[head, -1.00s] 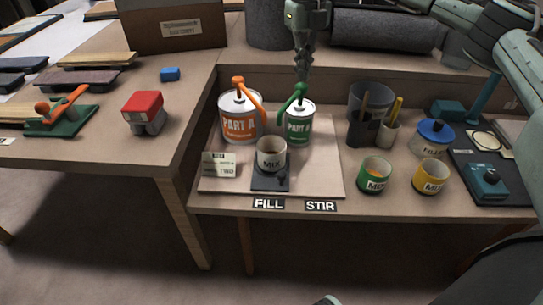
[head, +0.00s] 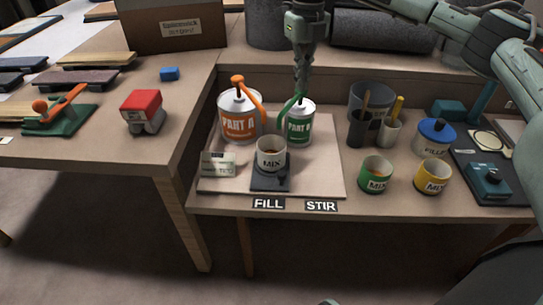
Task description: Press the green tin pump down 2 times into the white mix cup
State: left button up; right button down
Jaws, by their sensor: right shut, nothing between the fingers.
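The green tin (head: 300,128), labelled PART B, stands upright on the pale board. Its green pump (head: 288,108) has a spout that reaches left and down toward the white mix cup (head: 270,157). The cup stands upright on a small dark pad (head: 268,183), with something brownish inside. My right gripper (head: 301,90) is shut and empty, pointing straight down over the green pump. Its tips are at the pump head and seem to touch it, hiding most of the head. The pump sits low on the tin. My left gripper is out of view.
An orange tin (head: 237,120) with an orange pump stands close left of the green tin. Tool holders (head: 364,130), a green cup (head: 375,176) and a yellow cup (head: 432,178) stand to the right. A card (head: 217,166) lies left of the white cup.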

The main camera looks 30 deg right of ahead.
jog(key=shift+r+p, duration=1.5)
jog(key=shift+p, duration=0.05)
notch_tip(320, 180, up, 2)
jog(key=shift+r+p, duration=0.15)
jog(key=shift+p, duration=0.25)
jog(key=shift+r, duration=1.85)
